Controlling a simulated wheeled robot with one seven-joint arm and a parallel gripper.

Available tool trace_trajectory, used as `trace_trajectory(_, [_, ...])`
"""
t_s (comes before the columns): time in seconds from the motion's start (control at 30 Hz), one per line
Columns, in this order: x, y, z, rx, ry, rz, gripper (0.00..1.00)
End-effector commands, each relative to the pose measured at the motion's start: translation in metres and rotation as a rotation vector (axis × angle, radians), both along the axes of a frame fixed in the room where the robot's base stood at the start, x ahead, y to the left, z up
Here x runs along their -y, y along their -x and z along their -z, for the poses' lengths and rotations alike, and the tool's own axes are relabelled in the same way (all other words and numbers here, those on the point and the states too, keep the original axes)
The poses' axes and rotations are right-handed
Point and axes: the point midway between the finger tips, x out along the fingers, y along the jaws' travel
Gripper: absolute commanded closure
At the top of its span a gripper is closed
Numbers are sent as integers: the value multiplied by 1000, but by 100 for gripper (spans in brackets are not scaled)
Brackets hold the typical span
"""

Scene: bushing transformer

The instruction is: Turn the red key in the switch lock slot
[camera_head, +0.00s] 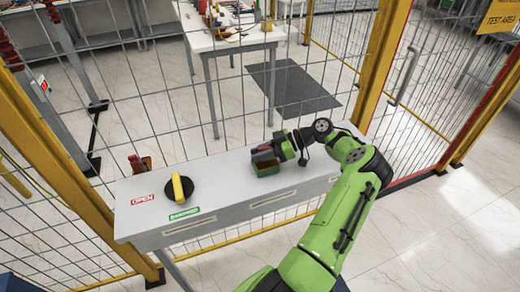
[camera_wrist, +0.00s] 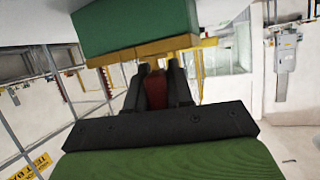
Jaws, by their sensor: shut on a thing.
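My gripper (camera_head: 266,152) is at the right part of the grey desk, low over a small green box. In the wrist view its two dark fingers (camera_wrist: 158,80) are shut on a red piece, which looks like the red key (camera_wrist: 156,92). The key is mostly hidden by the fingers. A yellow handle on a black round base (camera_head: 180,188) stands at the left of the desk, between a red OPEN label (camera_head: 143,199) and a green label (camera_head: 184,213). I cannot make out the switch lock slot for certain.
The green box (camera_head: 267,170) is right by the fingers; its green side and brown rim (camera_wrist: 140,52) also show in the wrist view. A red and brown object (camera_head: 139,164) stands at the desk's back left. Wire fencing runs behind the desk. The desk's middle is clear.

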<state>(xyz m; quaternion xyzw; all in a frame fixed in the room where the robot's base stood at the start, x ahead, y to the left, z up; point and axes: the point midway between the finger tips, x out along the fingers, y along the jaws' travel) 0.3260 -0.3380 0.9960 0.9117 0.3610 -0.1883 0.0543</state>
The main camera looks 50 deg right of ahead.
Motion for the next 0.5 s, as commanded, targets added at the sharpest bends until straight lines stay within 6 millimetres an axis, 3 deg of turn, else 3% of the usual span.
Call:
trace_trajectory(0.47, [-3,0,0,5,3,-243,100])
trace_trajectory(0.5, [-3,1,0,2,3,-252,76])
